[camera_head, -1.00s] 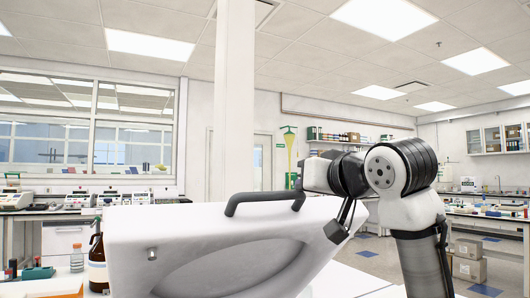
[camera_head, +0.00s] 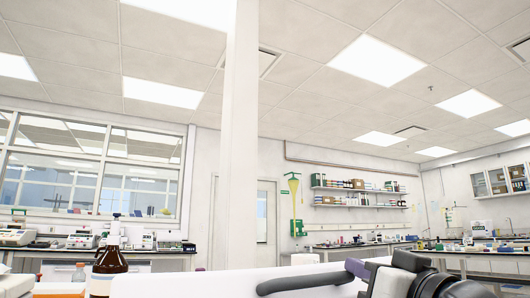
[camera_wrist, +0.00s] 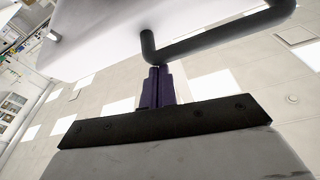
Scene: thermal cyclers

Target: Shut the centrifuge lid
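The white centrifuge lid (camera_head: 205,284) shows as a low strip along the bottom of the head view. Its dark bar handle (camera_head: 305,280) lies along its upper edge. In the wrist view, the lid (camera_wrist: 110,32) fills the upper part, with a small metal stud and the handle (camera_wrist: 215,38). My gripper (camera_wrist: 157,78) has its purple fingers together, tips close beside the bent end of the handle, with nothing visible between them. Whether they touch it I cannot tell. In the head view, my gripper (camera_head: 357,268) is at the handle's right end. The centrifuge body is out of view.
A brown bottle (camera_head: 110,262) and a small clear bottle (camera_head: 79,273) stand left of the lid. A white column (camera_head: 240,150) rises behind it. Benches with instruments line the back wall. Side benches are at the far right.

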